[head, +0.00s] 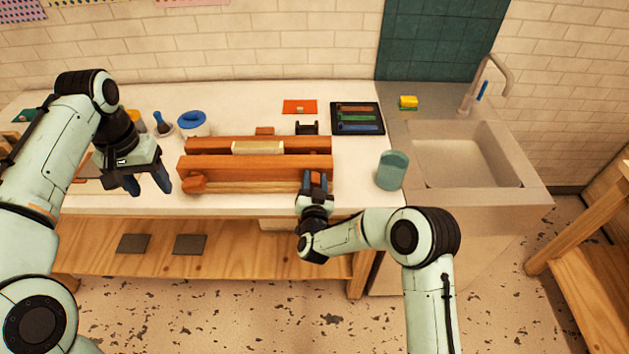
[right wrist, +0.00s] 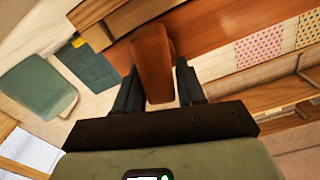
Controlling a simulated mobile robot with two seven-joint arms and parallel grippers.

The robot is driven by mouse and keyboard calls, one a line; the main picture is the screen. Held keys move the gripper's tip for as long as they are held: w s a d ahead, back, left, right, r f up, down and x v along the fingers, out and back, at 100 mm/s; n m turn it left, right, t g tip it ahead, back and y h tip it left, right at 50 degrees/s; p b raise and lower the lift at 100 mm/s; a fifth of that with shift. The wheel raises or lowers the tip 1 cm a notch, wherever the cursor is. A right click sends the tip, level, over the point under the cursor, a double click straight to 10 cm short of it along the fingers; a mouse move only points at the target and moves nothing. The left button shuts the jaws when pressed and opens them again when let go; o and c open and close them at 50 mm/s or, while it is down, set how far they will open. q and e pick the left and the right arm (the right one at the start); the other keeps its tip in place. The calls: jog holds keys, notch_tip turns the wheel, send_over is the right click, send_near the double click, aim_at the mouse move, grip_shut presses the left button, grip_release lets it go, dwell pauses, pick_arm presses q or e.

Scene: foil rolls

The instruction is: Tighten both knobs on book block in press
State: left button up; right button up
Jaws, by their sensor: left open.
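The book press lies on the bench as two long reddish-brown wooden beams (head: 257,163) with a pale book block (head: 258,147) between them. The left wooden knob (head: 194,184) is on the front beam's left end. My left gripper (head: 147,186) is open and empty, apart from that knob on its left, fingers pointing down. My right gripper (head: 315,180) is at the front beam's right end, its fingers on both sides of the right knob (right wrist: 153,62). In the head view this knob is mostly hidden.
A green-grey cup (head: 392,170) stands right of the press. Behind it lie a dark tray (head: 357,118) and a red card (head: 300,107). A blue-lidded jar (head: 192,123) stands back left. The sink (head: 465,160) is at the right. Free bench top lies between press and tray.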

jog(key=shift+c, duration=1.4)
jog(key=m, duration=0.4)
jog(key=shift+d+f+m, duration=0.25)
jog(key=shift+d+m, duration=0.1)
jog(key=shift+m, duration=0.05)
jog(key=m, duration=0.3)
jog(key=shift+d+f+m, duration=0.15)
jog(key=shift+f+m, duration=0.1)
jog(key=shift+m, duration=0.15)
jog(key=m, duration=0.3)
jog(key=shift+d+f, duration=0.1)
jog(key=shift+f, duration=0.2)
jog(key=shift+f+m, duration=0.2)
jog(key=shift+m, duration=0.85)
jog(key=shift+f+m, duration=0.15)
jog(key=shift+m, duration=0.9)
